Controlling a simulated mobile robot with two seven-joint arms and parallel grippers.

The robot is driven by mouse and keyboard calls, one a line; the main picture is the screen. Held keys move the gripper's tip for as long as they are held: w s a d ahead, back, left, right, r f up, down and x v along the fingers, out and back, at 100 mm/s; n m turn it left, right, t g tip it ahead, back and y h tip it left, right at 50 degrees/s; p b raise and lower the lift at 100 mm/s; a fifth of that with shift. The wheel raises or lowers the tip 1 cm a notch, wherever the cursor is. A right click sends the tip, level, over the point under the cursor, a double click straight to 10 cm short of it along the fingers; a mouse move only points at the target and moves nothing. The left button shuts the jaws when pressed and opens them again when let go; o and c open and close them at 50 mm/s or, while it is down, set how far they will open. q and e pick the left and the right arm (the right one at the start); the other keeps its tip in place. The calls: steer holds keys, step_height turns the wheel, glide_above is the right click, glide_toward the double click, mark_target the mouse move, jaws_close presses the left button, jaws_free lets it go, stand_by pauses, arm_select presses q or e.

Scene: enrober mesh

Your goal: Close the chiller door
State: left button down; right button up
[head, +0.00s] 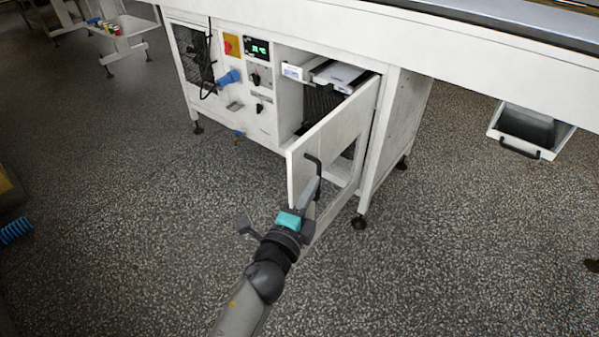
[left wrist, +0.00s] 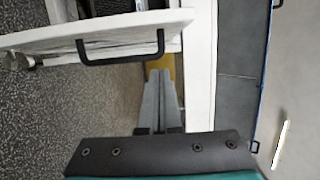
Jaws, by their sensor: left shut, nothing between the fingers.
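The white chiller door (head: 333,131) stands open, swung out from the cabinet (head: 264,115) with its free edge towards me. Its black bar handle (head: 314,166) is near that free edge. The door also shows at the top of the left wrist view (left wrist: 40,38), with the handle (left wrist: 120,60) on its face. My left gripper (head: 312,184) is at the handle end of the door in the head view. Its grey fingers (left wrist: 159,72) are together and empty, beside the handle's end in the wrist view; I cannot tell whether they touch the door. My right gripper is not in view.
Inside the open bay is a white tray-like unit (head: 340,76). The control panel (head: 257,47) and a blue plug (head: 229,77) are left of it. A white bin (head: 527,130) hangs at the right. Speckled floor (head: 120,220) is clear around the door.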

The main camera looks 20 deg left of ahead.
mark_target(307, 159)
arm_select(q)
steer(key=shift+w+a, duration=1.75)
steer(key=shift+a, duration=0.05)
